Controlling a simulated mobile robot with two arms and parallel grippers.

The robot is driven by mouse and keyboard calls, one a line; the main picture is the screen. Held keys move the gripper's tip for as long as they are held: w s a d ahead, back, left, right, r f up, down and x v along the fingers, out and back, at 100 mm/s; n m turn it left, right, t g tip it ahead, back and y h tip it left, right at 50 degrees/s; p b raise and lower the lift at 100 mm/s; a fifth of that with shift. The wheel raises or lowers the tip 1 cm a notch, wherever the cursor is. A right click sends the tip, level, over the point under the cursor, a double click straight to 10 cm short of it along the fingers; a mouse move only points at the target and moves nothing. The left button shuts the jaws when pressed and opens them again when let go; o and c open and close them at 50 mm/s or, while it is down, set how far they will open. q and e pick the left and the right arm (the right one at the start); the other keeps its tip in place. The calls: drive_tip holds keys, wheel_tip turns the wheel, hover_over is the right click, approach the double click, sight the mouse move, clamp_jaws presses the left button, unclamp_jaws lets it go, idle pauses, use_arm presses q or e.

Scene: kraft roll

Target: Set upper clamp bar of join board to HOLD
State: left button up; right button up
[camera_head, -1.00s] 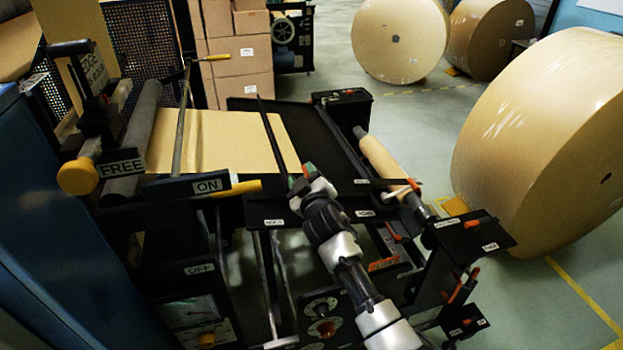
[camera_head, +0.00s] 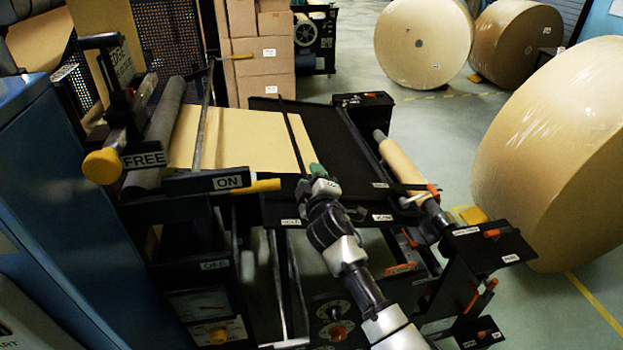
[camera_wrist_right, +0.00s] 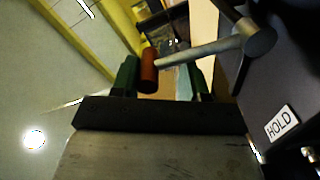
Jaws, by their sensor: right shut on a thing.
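My right gripper (camera_head: 316,172) is over the near edge of the black join board (camera_head: 322,125), at the near end of a thin dark bar (camera_head: 291,132) that crosses the board. In the right wrist view its green fingers (camera_wrist_right: 162,78) are shut on an orange-red handle (camera_wrist_right: 149,70). The handle sits at the end of a grey metal lever (camera_wrist_right: 205,50) with a round hub. A HOLD label (camera_wrist_right: 282,122) is on the dark panel below the hub. In the head view my gripper hides the handle. My left gripper is not in view.
At left are a FREE label (camera_head: 145,160), an ON label (camera_head: 228,182) and a yellow-handled lever (camera_head: 262,186). Another orange-tipped lever (camera_head: 432,190) is right of my arm. Large kraft rolls (camera_head: 560,150) stand on the floor.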

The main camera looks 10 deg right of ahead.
drive_tip(key=shift+d+f, duration=0.2)
drive_tip(key=shift+f, duration=0.45)
drive_tip(key=o, duration=1.3)
drive_tip(key=shift+c, duration=0.2)
drive_tip(key=shift+o, duration=0.7)
drive_tip(key=shift+d, duration=0.1)
drive_tip(key=shift+r, duration=0.15)
drive_tip(key=shift+s+r, duration=0.1)
drive_tip(key=s+b, duration=0.1)
drive_tip(key=s, duration=0.9)
drive_tip(key=shift+s+b, duration=0.35)
drive_tip(key=shift+d, duration=0.1)
